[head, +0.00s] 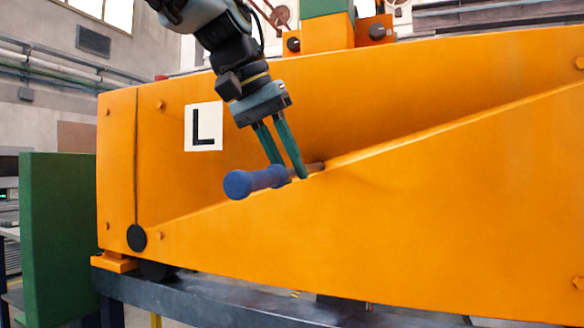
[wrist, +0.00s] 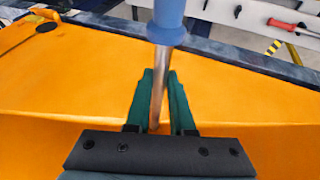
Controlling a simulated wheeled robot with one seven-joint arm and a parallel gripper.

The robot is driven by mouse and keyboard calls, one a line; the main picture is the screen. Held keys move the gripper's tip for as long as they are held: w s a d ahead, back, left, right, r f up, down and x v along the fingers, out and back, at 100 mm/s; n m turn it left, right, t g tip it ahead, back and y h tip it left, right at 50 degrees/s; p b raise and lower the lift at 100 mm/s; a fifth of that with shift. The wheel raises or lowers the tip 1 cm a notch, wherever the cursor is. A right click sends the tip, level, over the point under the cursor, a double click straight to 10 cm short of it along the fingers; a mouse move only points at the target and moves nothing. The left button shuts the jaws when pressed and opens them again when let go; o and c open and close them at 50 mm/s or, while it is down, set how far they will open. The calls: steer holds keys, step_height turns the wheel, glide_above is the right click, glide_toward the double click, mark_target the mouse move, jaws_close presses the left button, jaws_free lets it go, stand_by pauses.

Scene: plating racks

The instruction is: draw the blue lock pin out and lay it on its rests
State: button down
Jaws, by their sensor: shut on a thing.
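The lock pin has a thick blue handle (head: 254,182) and a thin metal shaft (head: 315,167). In the head view it lies nearly level in front of the orange panel, handle to the left. My gripper (head: 289,172) comes down from above, with its green fingers shut on the shaft close to the handle. In the wrist view the shaft (wrist: 161,95) runs between the two fingers, and the blue handle (wrist: 168,22) is beyond the fingertips. I cannot tell whether the shaft's far end is still in a hole. I cannot make out the rests.
The large orange panel (head: 430,230) with a sloping ledge fills the middle. It carries a white L sign (head: 204,127) and a black disc (head: 137,237) on a cord. A dark beam (head: 230,299) runs below. A green panel (head: 57,235) stands at the left.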

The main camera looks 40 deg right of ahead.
steer(key=shift+s+a+b, duration=0.3)
steer(key=shift+s+a, duration=0.3)
steer(key=shift+a, duration=0.35)
steer(key=shift+s+a+b, duration=0.3)
steer(key=shift+s+a, duration=0.3)
steer(key=shift+a, duration=0.3)
